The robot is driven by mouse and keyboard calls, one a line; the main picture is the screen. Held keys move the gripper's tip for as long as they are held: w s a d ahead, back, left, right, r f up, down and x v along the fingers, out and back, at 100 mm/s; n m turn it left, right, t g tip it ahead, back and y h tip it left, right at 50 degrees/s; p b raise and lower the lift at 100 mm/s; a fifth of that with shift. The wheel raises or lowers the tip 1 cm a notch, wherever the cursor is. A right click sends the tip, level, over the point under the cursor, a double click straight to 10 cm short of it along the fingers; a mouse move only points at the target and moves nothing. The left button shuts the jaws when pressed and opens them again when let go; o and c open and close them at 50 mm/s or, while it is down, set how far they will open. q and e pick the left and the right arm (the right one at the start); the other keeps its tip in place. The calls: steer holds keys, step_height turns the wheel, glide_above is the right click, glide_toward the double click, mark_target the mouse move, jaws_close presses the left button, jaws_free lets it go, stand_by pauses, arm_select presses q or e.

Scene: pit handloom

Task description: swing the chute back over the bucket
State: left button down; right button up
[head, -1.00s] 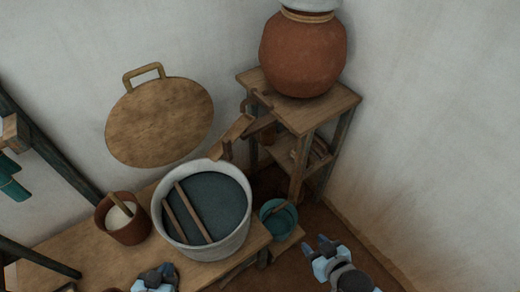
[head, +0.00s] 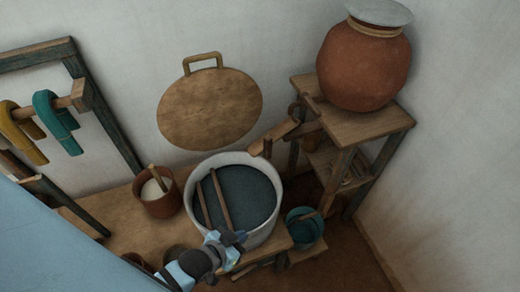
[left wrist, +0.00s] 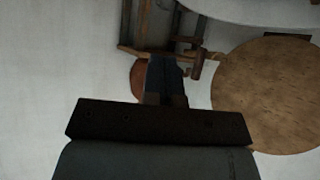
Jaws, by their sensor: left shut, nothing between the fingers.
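The wooden chute (head: 275,138) juts from the pot stand, and its lower end is by the back right rim of the large pale tub (head: 277,212). A small teal bucket (head: 318,238) stands right of the tub, below and apart from the chute's end. My left gripper (head: 240,238) is over the tub's front rim in the head view, apart from the chute. In the left wrist view its fingers (left wrist: 166,88) are shut with nothing between them. Dark woodwork shows beyond them, but I cannot clearly tell the chute there. My right gripper is out of view.
A terracotta jar (head: 362,70) stands on the wooden stand (head: 350,128). A round wooden lid (head: 210,108) leans on the wall. A brown pot (head: 160,198) stands left of the tub on the bench (head: 120,222). Teal and yellow yarn hangs at left.

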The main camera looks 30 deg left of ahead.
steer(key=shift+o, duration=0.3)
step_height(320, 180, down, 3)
steer(key=b, duration=0.3)
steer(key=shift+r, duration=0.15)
arm_select(q)
steer(key=w+a+f+n+t+h+b, duration=0.25)
steer(key=w+a+n, duration=0.55)
steer(key=w, duration=0.4)
steer(key=w+a+r+n+t+h+b, duration=0.1)
steer(key=w+a+n+h, duration=0.1)
steer(key=a, duration=0.4)
steer(key=w+a+r+n+h, duration=0.2)
steer(key=w+a+n, duration=0.2)
steer(key=w+a, duration=0.1)
steer(key=shift+w+a+n+t+b, duration=0.35)
steer(key=shift+a+n, duration=0.05)
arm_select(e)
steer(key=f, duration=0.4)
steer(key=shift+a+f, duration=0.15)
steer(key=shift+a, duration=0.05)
arm_select(q)
steer(key=shift+w, duration=0.1)
